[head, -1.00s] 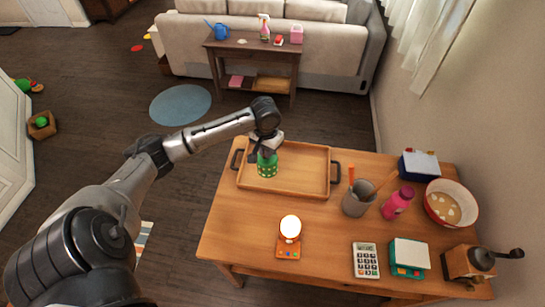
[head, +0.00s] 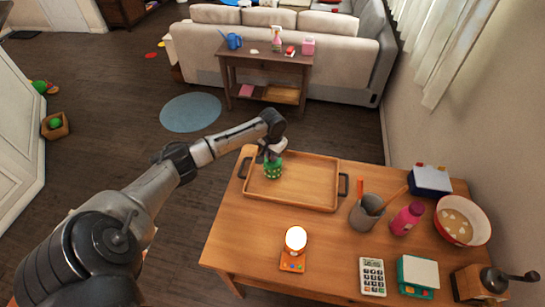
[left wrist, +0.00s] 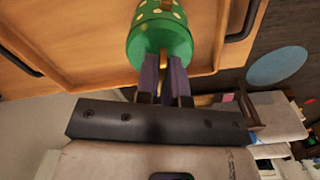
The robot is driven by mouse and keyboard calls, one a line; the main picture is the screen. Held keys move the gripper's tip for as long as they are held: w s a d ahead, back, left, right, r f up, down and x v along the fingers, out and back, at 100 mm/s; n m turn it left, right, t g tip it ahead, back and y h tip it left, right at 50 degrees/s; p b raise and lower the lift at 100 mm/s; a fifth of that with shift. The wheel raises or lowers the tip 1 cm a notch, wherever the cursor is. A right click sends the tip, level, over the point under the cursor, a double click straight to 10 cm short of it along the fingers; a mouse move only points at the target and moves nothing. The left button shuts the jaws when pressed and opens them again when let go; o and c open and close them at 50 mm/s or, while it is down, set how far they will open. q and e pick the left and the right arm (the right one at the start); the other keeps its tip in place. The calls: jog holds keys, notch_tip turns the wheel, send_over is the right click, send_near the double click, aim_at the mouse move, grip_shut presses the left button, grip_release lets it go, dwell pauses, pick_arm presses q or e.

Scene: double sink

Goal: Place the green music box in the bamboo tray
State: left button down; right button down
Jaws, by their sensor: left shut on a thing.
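The green music box (head: 273,169) with pale dots is at the left part of the bamboo tray (head: 315,206), inside its rim. My left gripper (head: 272,154) is at its top and shut on it. In the left wrist view, the two fingers (left wrist: 164,75) meet the end of the green music box (left wrist: 160,38), with the tray (left wrist: 100,50) behind it. I cannot tell whether its base touches the tray floor. The tray lies on the wooden table and has dark handles. My right gripper is not in view.
A glowing lamp (head: 295,243), calculator (head: 372,277) and teal scale (head: 417,273) stand at the table's front. A grey cup (head: 367,212), pink bottle (head: 407,219) and white-and-red bowl (head: 462,221) stand right of the tray. The tray's middle and right are bare.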

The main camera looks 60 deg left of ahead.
pick_arm(q)
jog(key=shift+f, duration=0.65)
jog(key=c, duration=1.2)
grip_release()
jog(key=shift+f, duration=0.1)
jog(key=shift+c, duration=0.2)
notch_tip(320, 180, up, 12)
jog(key=shift+p, duration=0.3)
